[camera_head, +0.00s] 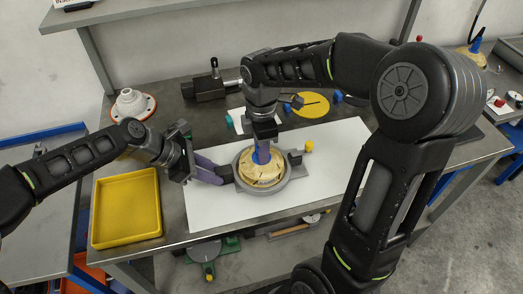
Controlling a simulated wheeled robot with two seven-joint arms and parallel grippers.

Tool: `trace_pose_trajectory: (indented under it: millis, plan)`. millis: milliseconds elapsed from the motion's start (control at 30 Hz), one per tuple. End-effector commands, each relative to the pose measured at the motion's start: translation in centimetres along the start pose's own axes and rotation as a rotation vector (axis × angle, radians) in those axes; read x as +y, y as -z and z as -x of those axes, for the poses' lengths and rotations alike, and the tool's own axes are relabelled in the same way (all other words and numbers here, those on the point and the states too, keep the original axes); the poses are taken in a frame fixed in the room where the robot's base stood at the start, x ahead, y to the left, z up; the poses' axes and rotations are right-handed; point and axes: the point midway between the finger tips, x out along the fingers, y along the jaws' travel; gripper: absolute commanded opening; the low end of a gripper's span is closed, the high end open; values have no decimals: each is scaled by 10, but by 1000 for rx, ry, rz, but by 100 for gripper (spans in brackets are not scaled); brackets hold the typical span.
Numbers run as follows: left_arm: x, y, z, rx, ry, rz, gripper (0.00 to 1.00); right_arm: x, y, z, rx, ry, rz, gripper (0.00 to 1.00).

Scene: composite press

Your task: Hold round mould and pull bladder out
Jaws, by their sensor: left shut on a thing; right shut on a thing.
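The round mould (297,185) is a grey ring with side lugs, lying on a white sheet on the bench. The tan bladder (254,171) sits inside its ring, with a blue neck (262,151) standing up from the middle. My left gripper (216,176) comes in from the left and is shut on the mould's left lug. My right gripper (262,141) reaches down from above and is shut on the bladder's blue neck. The bladder still appears to be within the ring. The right gripper's fingers partly hide the neck.
A yellow tray (127,238) lies at the bench's left front. A white and orange flanged part (132,104) and a dark vise (205,86) stand at the back. A yellow disc (311,104) lies behind the mould. The white sheet (215,214) is clear in front.

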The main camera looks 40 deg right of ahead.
Motion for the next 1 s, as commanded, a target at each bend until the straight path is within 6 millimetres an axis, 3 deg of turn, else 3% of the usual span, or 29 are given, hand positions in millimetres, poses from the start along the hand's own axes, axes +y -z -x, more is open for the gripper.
trace_pose_trajectory:
  millis: [1000]
  plan:
    - [0, 0, 0, 0, 0, 0, 0, 0, 0, 49, 0, -1, 1, 0]
